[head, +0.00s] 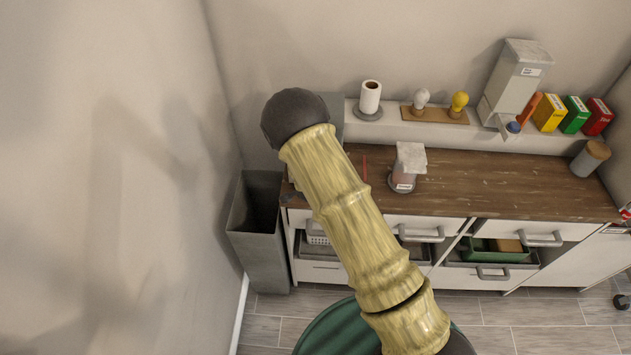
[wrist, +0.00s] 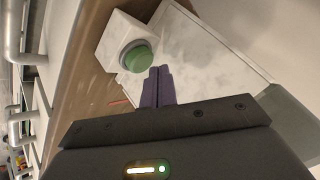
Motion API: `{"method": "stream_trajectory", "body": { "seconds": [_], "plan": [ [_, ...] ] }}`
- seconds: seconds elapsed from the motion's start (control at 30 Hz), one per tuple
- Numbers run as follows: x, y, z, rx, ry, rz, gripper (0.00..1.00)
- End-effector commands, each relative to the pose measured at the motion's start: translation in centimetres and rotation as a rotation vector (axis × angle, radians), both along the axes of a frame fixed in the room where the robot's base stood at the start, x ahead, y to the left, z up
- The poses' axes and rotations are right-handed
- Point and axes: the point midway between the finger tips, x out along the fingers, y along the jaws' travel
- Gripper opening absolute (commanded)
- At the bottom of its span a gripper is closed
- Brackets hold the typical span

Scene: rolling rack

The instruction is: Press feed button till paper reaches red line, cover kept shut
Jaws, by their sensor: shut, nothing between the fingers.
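The round green button (wrist: 136,57) sits on a white box (wrist: 118,38) in the wrist view. My gripper (wrist: 158,70) has its purple fingers shut together and empty, with the tips close to the button's lower right edge. I cannot tell whether they touch it. A thin red line (wrist: 121,102) lies on the wooden counter left of the fingers; it also shows in the head view (head: 364,168). A pale marbled panel (wrist: 205,62) lies right of the button; I cannot tell whether it is the cover or paper. In the head view my arm hides the button.
The wooden counter (head: 470,180) holds a small stand with a pale block (head: 411,158) and a lidded canister (head: 590,160). A paper roll (head: 370,97), bulbs and coloured boxes stand on the shelf behind. A grey bin (head: 258,245) stands at the counter's left end.

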Motion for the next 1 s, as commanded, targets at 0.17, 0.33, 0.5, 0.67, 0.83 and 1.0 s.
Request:
{"method": "stream_trajectory", "body": {
  "seconds": [0.17,0.33,0.5,0.67,0.83,1.0],
  "plan": [
    [0.23,-0.76,0.01,-0.001,0.000,-0.013,0.00],
    [0.32,-1.08,0.00,0.000,0.000,-0.017,0.00],
    [0.34,-1.14,0.00,-0.001,0.000,-0.019,0.00],
    [0.30,-1.03,0.00,-0.001,0.000,-0.017,0.00],
    [0.26,-0.88,0.00,-0.001,0.000,-0.015,0.00],
    [0.07,-0.24,0.00,-0.001,0.000,-0.003,0.00]
  ]
}}
